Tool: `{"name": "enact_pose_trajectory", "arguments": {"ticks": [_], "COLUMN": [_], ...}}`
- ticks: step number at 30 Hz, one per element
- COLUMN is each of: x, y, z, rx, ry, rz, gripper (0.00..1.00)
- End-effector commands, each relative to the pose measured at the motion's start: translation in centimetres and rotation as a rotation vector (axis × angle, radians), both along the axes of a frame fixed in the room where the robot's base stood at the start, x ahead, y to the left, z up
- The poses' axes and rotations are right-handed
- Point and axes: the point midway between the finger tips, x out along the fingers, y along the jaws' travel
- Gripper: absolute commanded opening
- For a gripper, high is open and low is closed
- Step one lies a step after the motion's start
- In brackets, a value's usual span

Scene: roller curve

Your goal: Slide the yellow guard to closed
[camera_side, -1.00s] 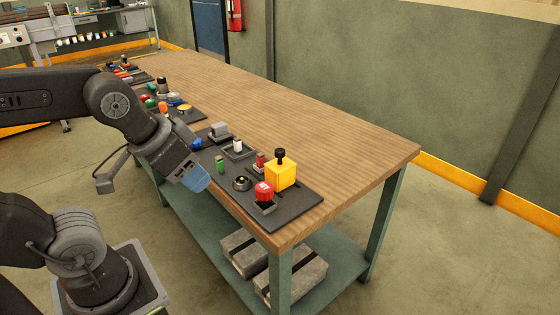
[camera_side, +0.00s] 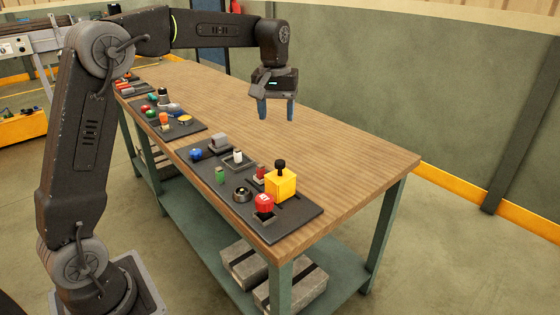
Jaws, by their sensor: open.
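The yellow guard (camera_side: 280,187) is a box with a black knob (camera_side: 280,164) on top. It stands at the near right end of the dark control panel (camera_side: 308,217), on a slot that shows beside it. A red button block (camera_side: 264,203) is just in front of it, and a small red part (camera_side: 259,173) is to its left, partly hidden by it. My gripper (camera_side: 276,110) points down above the table, behind and above the panel, clear of the guard. Its two blue fingers are apart, with nothing between them.
The panel also bears a round black knob (camera_side: 242,193), a green part (camera_side: 219,175), a white switch (camera_side: 238,157), a blue knob (camera_side: 196,154) and a grey block (camera_side: 219,142). More panels (camera_side: 184,129) lie farther back. The wooden tabletop (camera_side: 340,155) right of the panels is clear.

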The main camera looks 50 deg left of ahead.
Motion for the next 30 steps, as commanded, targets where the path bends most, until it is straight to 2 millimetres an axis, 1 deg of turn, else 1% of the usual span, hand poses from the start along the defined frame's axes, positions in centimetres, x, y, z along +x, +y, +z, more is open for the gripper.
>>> {"name": "enact_pose_trajectory", "arguments": {"ticks": [1, 4, 8, 11, 14, 24, 27, 30], "x": [1.0, 2.0, 2.5, 2.5, 2.4, 2.4, 2.4, 2.4], "y": [0.6, 1.3, 1.7, 1.7, 1.6, 1.6, 1.6, 1.6], "z": [-0.7, -1.5, -2.1, -3.0, -4.6, -11.5, -13.2, -14.4], "rx": [-0.005, -0.009, -0.013, -0.013, -0.013, -0.012, -0.012, -0.012], "ry": [0.018, 0.037, 0.048, 0.050, 0.052, 0.050, 0.049, 0.047], "rz": [0.027, 0.062, 0.079, 0.079, 0.078, 0.077, 0.077, 0.077], "gripper": [0.57, 0.57, 0.57, 0.57, 0.57, 0.57, 0.57, 0.57]}}
